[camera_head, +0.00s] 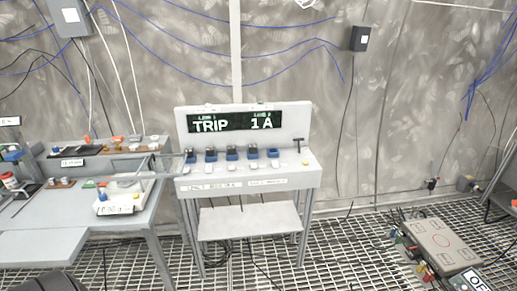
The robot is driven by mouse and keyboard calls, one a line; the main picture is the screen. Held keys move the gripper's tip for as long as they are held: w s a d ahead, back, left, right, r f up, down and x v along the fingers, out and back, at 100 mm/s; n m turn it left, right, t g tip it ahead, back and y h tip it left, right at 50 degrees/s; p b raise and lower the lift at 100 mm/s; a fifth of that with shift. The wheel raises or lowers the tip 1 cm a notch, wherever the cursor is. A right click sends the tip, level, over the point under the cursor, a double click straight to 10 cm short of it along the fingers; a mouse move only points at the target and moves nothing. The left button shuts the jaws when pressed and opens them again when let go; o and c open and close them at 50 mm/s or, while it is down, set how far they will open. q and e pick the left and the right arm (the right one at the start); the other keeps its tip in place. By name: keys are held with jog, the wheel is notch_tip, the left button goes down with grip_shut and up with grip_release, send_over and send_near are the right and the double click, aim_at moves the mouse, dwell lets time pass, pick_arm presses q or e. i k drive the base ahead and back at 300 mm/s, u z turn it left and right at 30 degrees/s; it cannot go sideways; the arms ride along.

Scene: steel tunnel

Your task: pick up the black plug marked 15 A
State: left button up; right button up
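No black plug marked 15 A can be made out with certainty. A grey console (301,184) stands in the middle with a dark display (236,122) reading TRIP and 1 A in white. A row of several blue-and-dark blocks (231,154) sits on its top, with small pale pieces in front; their markings are too small to read. A dark T-shaped piece (299,144) stands at the right end of the row. White labels (267,183) on the console front are not clearly legible. Neither of my grippers shows in this view.
A grey bench (45,248) on the left holds small coloured items, a dark strip (75,151) and a white labelled box (122,203). A case (437,244) lies at the lower right with coloured pieces beside it. Grating floor (345,245) is open right of the console, with some dark cables.

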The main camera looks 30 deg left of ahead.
aim_at(210, 150)
jog(key=z, duration=0.35)
jog(key=i, duration=0.9)
jog(key=u, duration=0.4)
jog(key=i, duration=0.8)
jog(key=u, duration=0.7)
